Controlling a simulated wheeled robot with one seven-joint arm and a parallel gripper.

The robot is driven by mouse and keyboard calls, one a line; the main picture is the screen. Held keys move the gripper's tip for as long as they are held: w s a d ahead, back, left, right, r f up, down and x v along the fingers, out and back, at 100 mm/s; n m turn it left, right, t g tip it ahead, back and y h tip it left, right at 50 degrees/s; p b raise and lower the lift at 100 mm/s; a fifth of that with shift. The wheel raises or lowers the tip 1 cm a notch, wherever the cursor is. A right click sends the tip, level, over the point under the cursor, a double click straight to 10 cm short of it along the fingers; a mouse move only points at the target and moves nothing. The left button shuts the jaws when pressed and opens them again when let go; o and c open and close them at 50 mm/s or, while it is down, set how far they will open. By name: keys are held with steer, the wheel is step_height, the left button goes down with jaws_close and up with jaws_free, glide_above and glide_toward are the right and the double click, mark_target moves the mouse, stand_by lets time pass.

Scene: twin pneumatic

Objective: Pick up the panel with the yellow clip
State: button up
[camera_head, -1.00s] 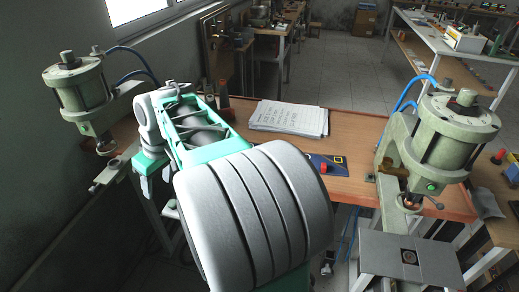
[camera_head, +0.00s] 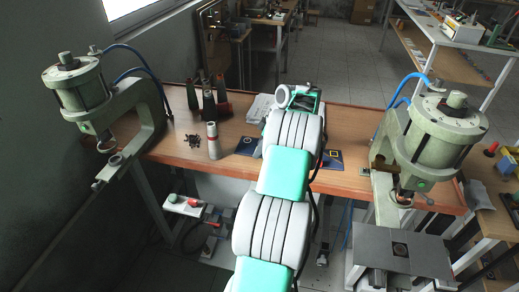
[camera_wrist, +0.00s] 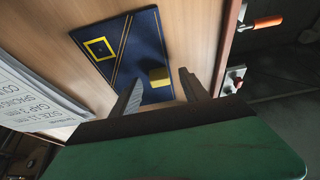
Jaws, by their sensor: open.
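A dark blue panel (camera_wrist: 118,33) lies on the wooden table in the wrist view. It carries a yellow square outline, thin diagonal lines and a small yellow block-like clip (camera_wrist: 160,77) near its lower edge in the picture. My gripper (camera_wrist: 161,76) is open. Its two fingers stand on either side of the clip in the picture, with no visible grip; the exact height gap cannot be told. In the head view, one blue panel (camera_head: 247,146) shows left of my arm and another (camera_head: 333,158) with a yellow square shows right of it. My arm hides the gripper there.
Green pneumatic presses stand at left (camera_head: 85,95) and right (camera_head: 440,130). A paper stack (camera_wrist: 35,92) lies close to my gripper. A metal cylinder (camera_head: 213,141), bottles (camera_head: 208,95) and dark small parts (camera_head: 193,141) stand on the left of the table (camera_head: 175,150).

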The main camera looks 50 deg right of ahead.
steer(key=shift+w+f, duration=0.15)
steer(key=shift+f, duration=0.2)
steer(key=shift+c, duration=0.5)
jaws_close()
